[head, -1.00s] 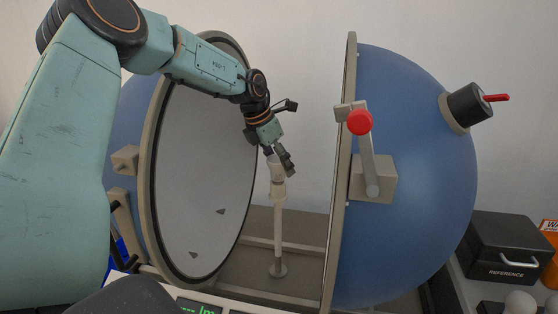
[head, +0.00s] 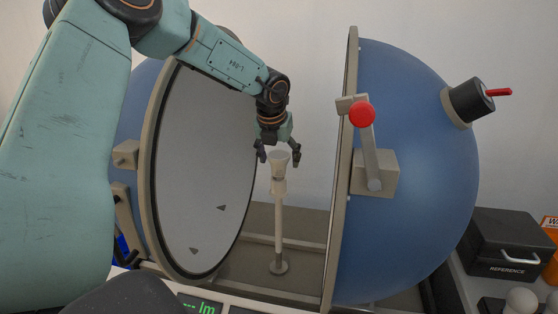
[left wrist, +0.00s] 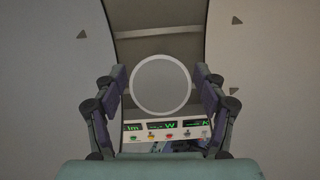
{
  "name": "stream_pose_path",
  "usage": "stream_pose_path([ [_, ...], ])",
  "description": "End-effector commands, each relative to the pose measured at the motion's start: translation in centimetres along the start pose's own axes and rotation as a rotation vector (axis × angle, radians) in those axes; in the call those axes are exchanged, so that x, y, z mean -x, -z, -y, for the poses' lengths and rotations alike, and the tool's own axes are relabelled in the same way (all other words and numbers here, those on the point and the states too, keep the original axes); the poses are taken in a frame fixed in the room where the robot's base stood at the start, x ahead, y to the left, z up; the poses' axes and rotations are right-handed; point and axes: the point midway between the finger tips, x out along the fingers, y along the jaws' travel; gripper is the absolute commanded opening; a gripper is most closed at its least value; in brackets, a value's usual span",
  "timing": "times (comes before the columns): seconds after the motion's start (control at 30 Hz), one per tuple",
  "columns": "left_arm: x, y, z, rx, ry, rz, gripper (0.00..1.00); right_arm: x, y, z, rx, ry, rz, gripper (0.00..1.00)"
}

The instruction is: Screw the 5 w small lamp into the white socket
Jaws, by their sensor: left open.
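The small lamp (head: 279,158) is pale and flares wide at the top. It stands upright on the white socket (head: 279,186) at the top of a thin post between the two sphere halves. I cannot tell how far its thread sits in the socket. My left gripper (head: 278,158) points down from above, open, with one finger on each side of the lamp's wide top. In the left wrist view the lamp's round face (left wrist: 161,85) shows between the spread fingers, with gaps on both sides. My right gripper is not in view.
The open sphere half with a grey inner face (head: 205,170) stands close left of the post. The blue half (head: 415,180) with a red-knobbed lever (head: 362,115) stands right. A black REFERENCE case (head: 510,245) lies far right. A lit meter panel (left wrist: 165,128) is in front.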

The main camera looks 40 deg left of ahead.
Motion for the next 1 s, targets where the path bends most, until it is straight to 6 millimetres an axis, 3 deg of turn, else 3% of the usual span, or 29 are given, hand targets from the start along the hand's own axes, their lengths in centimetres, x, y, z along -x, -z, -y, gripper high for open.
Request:
stream_pose_path([
  [0.43, -0.1, 0.0, -0.1, 0.407, -0.173, 0.001, 0.71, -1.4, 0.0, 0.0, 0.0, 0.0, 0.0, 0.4],
  [0.8, 0.1, -0.1, -0.2, 0.834, -0.35, 0.001, 0.71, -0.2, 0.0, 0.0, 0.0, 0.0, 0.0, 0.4],
  [1.0, 0.0, -0.1, -0.2, 0.952, -0.395, 0.0, 0.71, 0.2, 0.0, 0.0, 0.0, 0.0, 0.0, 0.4],
])
